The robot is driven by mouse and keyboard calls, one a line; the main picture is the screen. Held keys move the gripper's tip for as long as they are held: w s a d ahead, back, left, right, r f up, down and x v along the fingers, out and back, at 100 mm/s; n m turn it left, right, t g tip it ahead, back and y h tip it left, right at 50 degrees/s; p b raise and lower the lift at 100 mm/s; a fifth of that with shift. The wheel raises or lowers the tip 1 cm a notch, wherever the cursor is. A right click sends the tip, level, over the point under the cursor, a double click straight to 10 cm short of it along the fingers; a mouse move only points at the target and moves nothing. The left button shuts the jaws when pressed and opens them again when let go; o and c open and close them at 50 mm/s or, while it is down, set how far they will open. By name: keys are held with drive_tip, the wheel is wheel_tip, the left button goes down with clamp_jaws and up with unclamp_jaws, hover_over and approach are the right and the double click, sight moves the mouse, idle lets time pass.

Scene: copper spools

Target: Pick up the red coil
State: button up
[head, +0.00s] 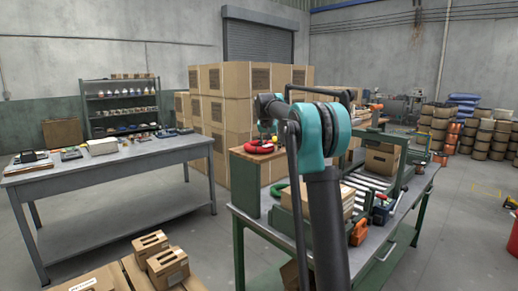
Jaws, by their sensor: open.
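A red coil (258,147) lies on the wooden top of a green cabinet (246,185) near the middle of the head view. I cannot make out my gripper's fingers, nor how far the arm's end is from the coil.
A green-framed bench (262,228) with rollers, cartons and an orange tool (359,231) stands around my arm. A grey table (105,163) is at left, with small cartons (150,244) in front. Stacked boxes (222,80) stand behind. Several spools (485,137) stand far right, beyond clear floor.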

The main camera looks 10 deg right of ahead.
clamp_jaws()
idle(0.3)
drive_tip(key=shift+r, duration=0.15)
